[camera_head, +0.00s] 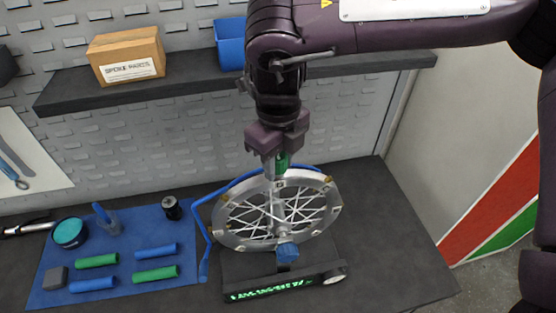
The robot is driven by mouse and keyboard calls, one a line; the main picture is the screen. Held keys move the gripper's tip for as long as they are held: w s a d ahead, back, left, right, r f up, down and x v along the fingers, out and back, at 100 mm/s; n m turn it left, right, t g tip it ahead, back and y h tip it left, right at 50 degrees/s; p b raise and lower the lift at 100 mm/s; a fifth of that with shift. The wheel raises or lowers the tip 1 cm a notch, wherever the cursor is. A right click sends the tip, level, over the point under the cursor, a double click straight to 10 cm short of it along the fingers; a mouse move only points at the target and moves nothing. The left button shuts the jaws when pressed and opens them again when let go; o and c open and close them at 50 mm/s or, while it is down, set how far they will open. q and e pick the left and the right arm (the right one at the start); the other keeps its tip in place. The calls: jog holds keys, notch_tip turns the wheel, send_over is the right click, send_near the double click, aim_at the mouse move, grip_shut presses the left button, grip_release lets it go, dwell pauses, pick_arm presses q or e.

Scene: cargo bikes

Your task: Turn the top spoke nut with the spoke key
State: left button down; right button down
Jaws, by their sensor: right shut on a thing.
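My right gripper (275,160) comes down from above and is shut on a green spoke key (282,162). The key sits at the top edge of the silver spoked wheel (232,240), by the top spoke nut (281,183). I cannot tell whether the key is seated on that nut or just above it. Other small brass-coloured nuts sit around the rim. The wheel stands tilted in a dark stand with a blue hub knob (287,252) in front. My left gripper is not in view.
A blue mat (113,250) at the left holds blue and green grips, a teal-topped tin (69,232) and a dark jar (172,208). A blue tube (205,264) runs beside the wheel. A shelf above carries a spoke parts box (126,56) and a blue bin (229,43).

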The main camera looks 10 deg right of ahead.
jog(key=shift+f, duration=0.1)
dwell(0.4)
jog(key=shift+f+m, duration=0.15)
jog(key=shift+m, duration=0.35)
jog(key=m+b, duration=0.1)
jog(key=m, duration=0.3)
jog(key=shift+s+m, duration=0.1)
jog(key=shift+m, duration=0.7)
jog(key=m+p, duration=0.2)
jog(key=m, duration=0.4)
